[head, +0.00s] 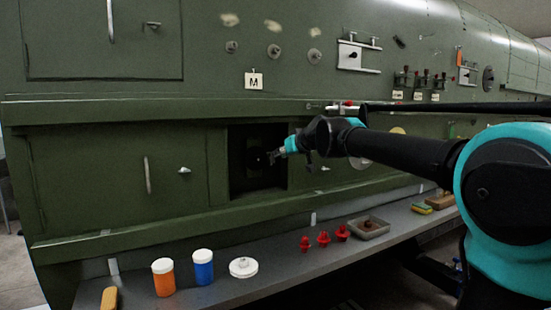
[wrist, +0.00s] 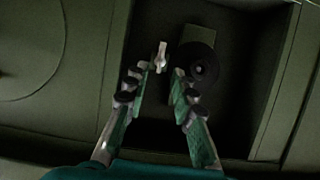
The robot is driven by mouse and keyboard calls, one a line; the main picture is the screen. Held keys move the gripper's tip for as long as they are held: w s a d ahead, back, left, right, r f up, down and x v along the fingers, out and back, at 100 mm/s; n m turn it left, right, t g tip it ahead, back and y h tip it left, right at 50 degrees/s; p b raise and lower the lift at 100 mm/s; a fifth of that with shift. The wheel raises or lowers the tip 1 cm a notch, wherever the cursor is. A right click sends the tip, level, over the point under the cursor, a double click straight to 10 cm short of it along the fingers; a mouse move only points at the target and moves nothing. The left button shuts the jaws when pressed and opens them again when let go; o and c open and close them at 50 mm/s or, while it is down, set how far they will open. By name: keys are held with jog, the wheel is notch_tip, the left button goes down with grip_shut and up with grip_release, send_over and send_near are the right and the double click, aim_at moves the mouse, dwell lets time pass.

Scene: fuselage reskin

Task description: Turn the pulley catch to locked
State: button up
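The pulley (wrist: 207,60) is a round black disc with a hub, inside a dark recess; in the head view it is a dim shape (head: 256,160). A small pale catch (wrist: 160,57) stands at the pulley's left in the wrist view. My gripper (wrist: 162,74) is open, with one finger on each side of the catch's line. The catch shows between or just beyond the fingertips; I cannot tell if either finger touches it. The right finger overlaps the pulley's left edge. In the head view my gripper (head: 273,156) reaches into the recess, and the catch cannot be made out.
The recess (head: 237,180) is a square opening in the green fuselage side, with close walls. A grey shelf (head: 210,293) below carries an orange jar (head: 163,279), a blue jar (head: 203,268), a white round part (head: 243,268), red knobs (head: 323,239) and a tray (head: 370,230).

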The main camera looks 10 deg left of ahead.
aim_at(273, 160)
jog(key=shift+x, duration=2.35)
jog(key=shift+c, duration=0.6)
grip_shut()
